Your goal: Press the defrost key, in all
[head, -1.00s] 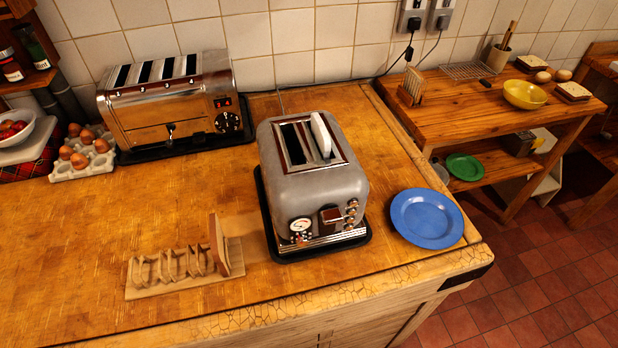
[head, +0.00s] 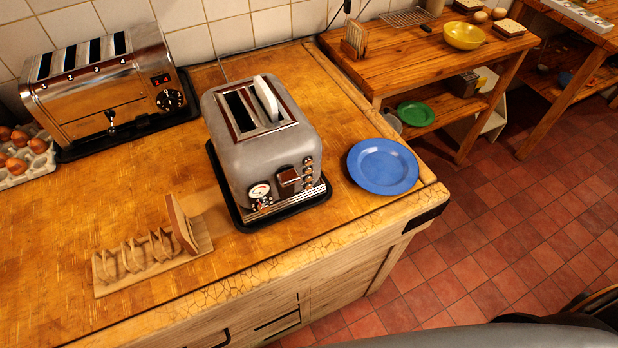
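The grey two-slot toaster (head: 262,150) stands on a black tray on the wooden counter. A pale slice of bread (head: 266,97) sticks up out of its right slot. Its front has a round dial (head: 260,191), a brown lever (head: 288,177) and a short column of small round keys (head: 308,172) at the right. The key labels are too small to read, so I cannot tell which one is defrost. A larger steel toaster (head: 110,85) with several slots, a red display and a dark knob stands at the back left. Neither of my grippers is in view.
A wooden toast rack (head: 150,258) holding one slice stands at the front left of the counter. A blue plate (head: 383,167) lies right of the grey toaster, near the counter's edge. Eggs in a carton (head: 32,172) are at the far left. Tiled floor lies clear at right.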

